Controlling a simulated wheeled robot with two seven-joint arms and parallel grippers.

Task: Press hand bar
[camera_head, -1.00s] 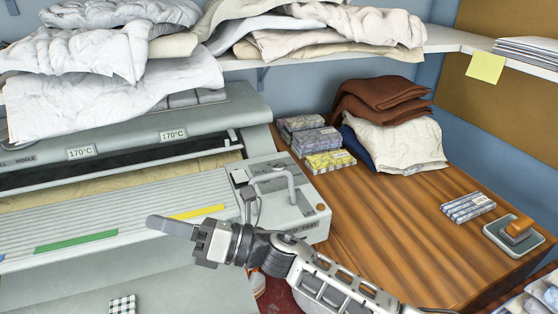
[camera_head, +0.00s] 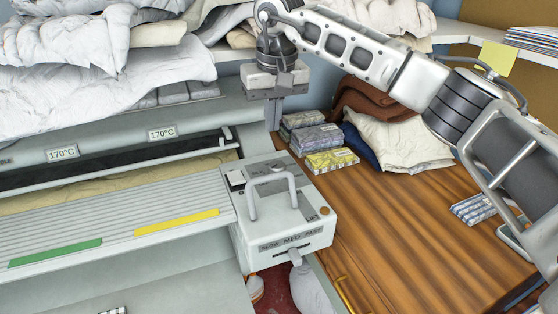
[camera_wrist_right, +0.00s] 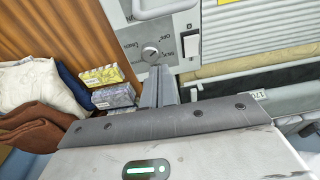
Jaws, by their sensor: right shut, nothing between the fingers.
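The rotary ironer fills the left of the head view, with a pale slatted front (camera_head: 120,218) marked by a green strip and a yellow strip. A long pale bar (camera_head: 110,171) runs along the dark slot below the 170°C labels; I cannot tell for sure that it is the hand bar. A grey loop handle (camera_head: 271,179) stands on the control box (camera_head: 285,237) at the ironer's right end. My right gripper (camera_head: 276,118) points down, shut and empty, above the ironer's rear right corner, apart from the handle. Its fingers (camera_wrist_right: 158,87) also show in the right wrist view. My left gripper is out of sight.
Packaged bundles (camera_head: 318,140) and folded cloths (camera_head: 400,143) lie on the wooden table (camera_head: 390,225) to the right. My right arm spans above the table. Space over the slatted front is clear.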

